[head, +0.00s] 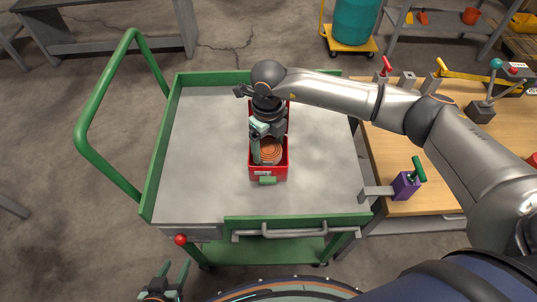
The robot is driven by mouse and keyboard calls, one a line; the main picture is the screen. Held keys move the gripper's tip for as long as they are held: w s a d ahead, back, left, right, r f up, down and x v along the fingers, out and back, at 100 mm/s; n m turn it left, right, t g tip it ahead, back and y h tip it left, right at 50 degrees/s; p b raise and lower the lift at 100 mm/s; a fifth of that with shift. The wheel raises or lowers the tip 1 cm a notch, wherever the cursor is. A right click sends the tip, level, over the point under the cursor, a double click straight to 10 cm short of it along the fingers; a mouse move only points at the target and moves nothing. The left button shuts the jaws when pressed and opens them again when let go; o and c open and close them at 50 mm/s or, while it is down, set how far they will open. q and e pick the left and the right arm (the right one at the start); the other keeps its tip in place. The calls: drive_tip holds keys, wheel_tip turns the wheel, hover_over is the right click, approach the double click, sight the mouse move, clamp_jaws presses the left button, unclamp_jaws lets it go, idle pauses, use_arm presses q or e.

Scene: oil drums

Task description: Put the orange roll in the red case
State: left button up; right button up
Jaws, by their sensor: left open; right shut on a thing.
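The red case (283,171) stands on the grey top of the green cart, near its middle. The orange roll (270,149) shows as coiled rings inside the case's near part, within its walls. My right gripper (267,158) reaches down into the case from above and is shut on the orange roll. The gripper and wrist hide part of the roll and the far part of the case. Whether the roll rests on the case floor cannot be told. My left gripper (172,277) is open and empty at the bottom edge, in front of the cart.
The green cart (155,170) has raised edges and a tall push handle (88,110) at left. Its top is clear around the case. A wooden bench (400,150) at right holds a purple clamp (405,185) and other tools. A teal drum (354,20) stands behind.

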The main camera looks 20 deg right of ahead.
sight(269, 156)
drive_tip(key=shift+f, duration=2.15)
drive_tip(key=shift+f+b, duration=0.2)
drive_tip(key=shift+b, duration=0.1)
drive_tip(key=o, duration=1.2)
drive_tip(key=shift+r, duration=0.1)
wheel_tip(269, 156, up, 12)
drive_tip(key=shift+r+p, duration=0.15)
drive_tip(key=shift+p, duration=0.2)
